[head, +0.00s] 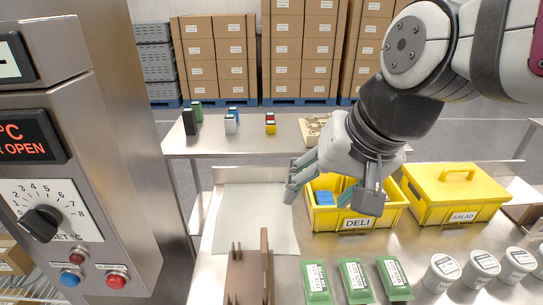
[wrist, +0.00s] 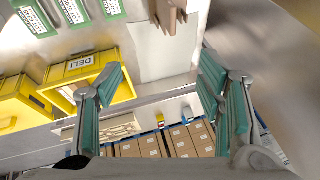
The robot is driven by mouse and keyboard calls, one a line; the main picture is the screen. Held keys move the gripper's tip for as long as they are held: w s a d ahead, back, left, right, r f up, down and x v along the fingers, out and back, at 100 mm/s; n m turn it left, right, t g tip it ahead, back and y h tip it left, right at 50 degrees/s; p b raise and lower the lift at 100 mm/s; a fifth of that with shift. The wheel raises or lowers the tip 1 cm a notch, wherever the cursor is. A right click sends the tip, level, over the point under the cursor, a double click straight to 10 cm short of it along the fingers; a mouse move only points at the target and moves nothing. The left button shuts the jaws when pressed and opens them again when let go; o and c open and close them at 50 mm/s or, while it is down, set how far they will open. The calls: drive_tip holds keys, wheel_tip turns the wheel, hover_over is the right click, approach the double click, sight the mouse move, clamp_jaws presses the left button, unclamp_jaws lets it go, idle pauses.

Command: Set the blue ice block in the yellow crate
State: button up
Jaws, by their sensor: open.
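The blue ice block (head: 324,198) sits inside the open yellow crate (head: 357,224) labelled DELI, towards its left end. My gripper (head: 331,197) is open, with its fingers spread above and in front of the crate, and the block shows between them, apart from both. In the wrist view the open gripper (wrist: 162,68) has nothing between its green finger pads. The crate's labelled wall (wrist: 85,64) shows there at the left, and the block cannot be made out in that view.
A lidded yellow SALAD crate (head: 455,196) stands to the right. Green packs (head: 354,281) and white tubs (head: 442,272) line the front. A pale mat (head: 255,219) lies left of the crate, behind a brown rack (head: 250,278). A control cabinet (head: 105,130) stands at left.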

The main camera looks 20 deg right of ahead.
drive_tip(key=s+n, duration=0.1)
drive_tip(key=s+n+h, duration=0.1)
drive_tip(key=n, duration=0.1)
drive_tip(key=s+n, duration=0.1)
drive_tip(key=s, duration=0.1)
drive_tip(key=shift+s+d+r+n, duration=0.1)
drive_tip(key=shift+d+r+n, duration=0.2)
drive_tip(key=shift+d, duration=0.1)
